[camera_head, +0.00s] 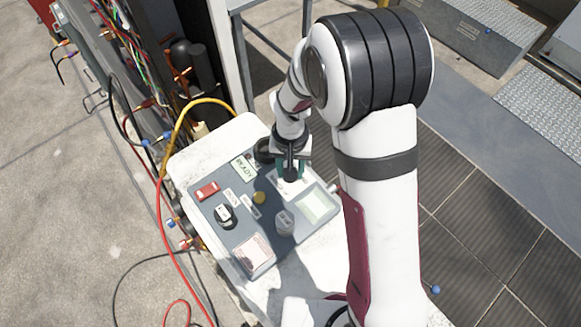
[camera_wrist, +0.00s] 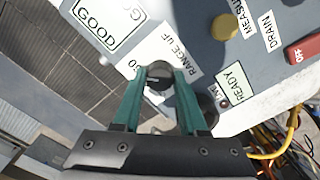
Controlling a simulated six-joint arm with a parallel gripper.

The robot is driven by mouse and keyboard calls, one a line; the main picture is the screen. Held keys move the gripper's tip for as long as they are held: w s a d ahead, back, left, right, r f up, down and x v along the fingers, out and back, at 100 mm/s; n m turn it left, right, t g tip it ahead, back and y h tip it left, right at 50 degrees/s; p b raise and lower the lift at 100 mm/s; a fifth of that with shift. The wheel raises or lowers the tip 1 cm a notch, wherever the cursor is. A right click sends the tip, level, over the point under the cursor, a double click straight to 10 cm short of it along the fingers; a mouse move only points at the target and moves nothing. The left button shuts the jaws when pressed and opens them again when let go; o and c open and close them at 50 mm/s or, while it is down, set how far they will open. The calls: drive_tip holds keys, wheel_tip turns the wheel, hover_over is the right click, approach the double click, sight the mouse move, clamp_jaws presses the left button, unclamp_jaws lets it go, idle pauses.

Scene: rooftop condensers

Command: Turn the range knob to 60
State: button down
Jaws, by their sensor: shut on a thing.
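The range knob (camera_wrist: 159,84) is a dark round knob on a grey-blue panel, seen in the wrist view between the teal fingers of my gripper (camera_wrist: 160,73). The fingers are shut on its sides. The white plate (camera_wrist: 178,47) reading "RANGE uF" lies just beyond it; a "0" shows beside the left finger, and the other scale marks are hidden. I cannot read which value the knob points to. In the head view my gripper (camera_head: 291,174) reaches down onto the far part of the panel (camera_head: 238,222) and hides the knob.
The panel sits on a white surface (camera_head: 197,152). Nearby are a yellow button (camera_head: 259,198), a red switch (camera_head: 207,192), a black-and-white control (camera_head: 225,214), a grey knob (camera_head: 285,222) and a "GOOD" display (camera_wrist: 98,24). A yellow hose (camera_head: 182,118) and wiring run at left.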

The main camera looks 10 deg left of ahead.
drive_tip(key=shift+w, duration=0.1)
drive_tip(key=shift+c, duration=2.2)
unclamp_jaws()
wheel_tip(320, 180, up, 16)
drive_tip(key=s+d+m+y, duration=0.1)
drive_tip(key=s+d, duration=0.4)
drive_tip(key=s, duration=0.5)
drive_tip(key=s+d+r+m, duration=0.1)
drive_tip(key=s+d+m, duration=0.3)
drive_tip(key=s, duration=0.6)
drive_tip(key=shift+s+d+r+m+y, duration=0.2)
drive_tip(key=shift+s+d+m+y, duration=0.15)
drive_tip(key=shift+d, duration=0.45)
